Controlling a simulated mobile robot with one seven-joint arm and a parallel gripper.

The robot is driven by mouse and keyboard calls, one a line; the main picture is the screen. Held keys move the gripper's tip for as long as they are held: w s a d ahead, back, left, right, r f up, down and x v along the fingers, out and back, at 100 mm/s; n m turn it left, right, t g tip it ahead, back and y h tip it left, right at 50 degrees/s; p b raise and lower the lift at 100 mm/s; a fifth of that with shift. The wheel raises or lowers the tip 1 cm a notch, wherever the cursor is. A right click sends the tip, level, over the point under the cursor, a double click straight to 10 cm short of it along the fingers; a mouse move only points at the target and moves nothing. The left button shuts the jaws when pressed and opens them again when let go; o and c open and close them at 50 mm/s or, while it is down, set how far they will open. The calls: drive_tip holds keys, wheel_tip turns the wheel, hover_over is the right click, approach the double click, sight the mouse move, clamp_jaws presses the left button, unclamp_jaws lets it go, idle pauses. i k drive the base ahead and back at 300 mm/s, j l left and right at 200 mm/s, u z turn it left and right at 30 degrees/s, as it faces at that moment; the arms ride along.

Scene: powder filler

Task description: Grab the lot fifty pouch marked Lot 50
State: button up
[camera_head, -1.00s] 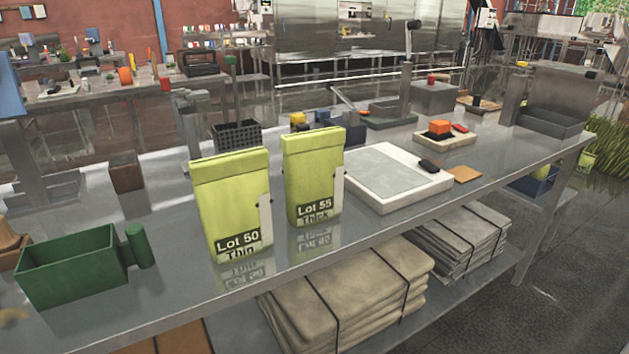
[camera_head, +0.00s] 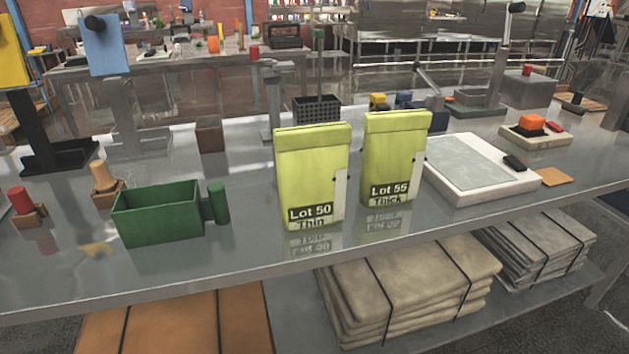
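The pouch marked Lot 50 Thin (camera_head: 311,178) is yellow-green and stands upright on the metal table, near its front edge, in the head view. A similar yellow-green pouch marked Lot 55 Thick (camera_head: 395,157) stands just to its right, with a narrow gap between them. Both labels face me, low on the front. My gripper is not in view.
A green scoop (camera_head: 160,212) with a round handle lies left of the pouches. A white scale (camera_head: 480,167) sits to the right. A black basket (camera_head: 318,109) stands behind. Folded sacks (camera_head: 405,285) lie on the shelf below. The table front (camera_head: 300,262) is clear.

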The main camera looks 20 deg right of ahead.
sight(312, 160)
drive_tip(key=l+u, duration=0.1)
drive_tip(key=l, duration=0.4)
drive_tip(key=k+l+u, duration=0.1)
drive_tip(key=l, duration=0.35)
drive_tip(key=k+l+u, duration=0.1)
drive_tip(key=l, duration=0.4)
drive_tip(key=k+l+u, duration=0.1)
drive_tip(key=l, duration=0.35)
drive_tip(key=l+u, duration=0.25)
drive_tip(key=l, duration=0.7)
drive_tip(key=i, duration=0.7)
